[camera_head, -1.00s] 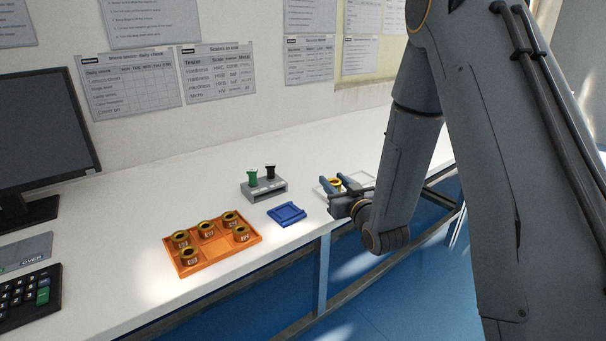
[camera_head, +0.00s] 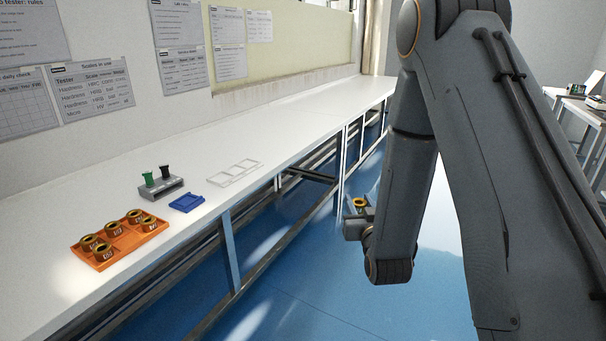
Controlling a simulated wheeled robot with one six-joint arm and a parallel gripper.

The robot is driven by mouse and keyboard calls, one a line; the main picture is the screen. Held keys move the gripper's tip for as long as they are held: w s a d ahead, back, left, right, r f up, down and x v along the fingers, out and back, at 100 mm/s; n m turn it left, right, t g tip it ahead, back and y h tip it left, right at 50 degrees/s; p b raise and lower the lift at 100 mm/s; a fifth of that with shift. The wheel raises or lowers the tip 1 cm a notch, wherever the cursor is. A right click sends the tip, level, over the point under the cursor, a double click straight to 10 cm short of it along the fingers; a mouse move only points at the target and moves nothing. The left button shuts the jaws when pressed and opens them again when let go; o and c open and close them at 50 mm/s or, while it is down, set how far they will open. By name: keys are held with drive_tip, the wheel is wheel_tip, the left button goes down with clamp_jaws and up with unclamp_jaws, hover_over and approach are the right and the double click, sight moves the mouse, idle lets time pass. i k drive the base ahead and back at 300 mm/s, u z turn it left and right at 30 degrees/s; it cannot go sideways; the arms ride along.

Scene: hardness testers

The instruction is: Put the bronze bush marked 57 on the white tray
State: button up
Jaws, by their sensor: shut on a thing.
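My gripper (camera_head: 358,212) is shut on a bronze bush (camera_head: 360,203), with the bush's dark bore facing up. The number on this bush cannot be read. The gripper and bush are out over the blue floor, to the right of the bench's front edge. The white tray (camera_head: 235,173), with a thin raised rim and compartments, lies empty on the bench, left of the gripper and apart from it. An orange tray (camera_head: 95,262) at the lower left holds several more bronze bushes (camera_head: 135,216); their marks are too small to read.
A small blue tray (camera_head: 187,203) lies between the orange and white trays. Behind it stands a grey block (camera_head: 161,188) with a green and a black piece. The white bench (camera_head: 330,105) is clear beyond the white tray. Other tables stand far right.

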sight(247, 165)
drive_tip(key=z, duration=0.9)
drive_tip(key=i, duration=1.1)
drive_tip(key=u, duration=1)
drive_tip(key=i, duration=0.7)
drive_tip(key=u, duration=1.15)
drive_tip(key=i, duration=0.2)
drive_tip(key=u, duration=0.05)
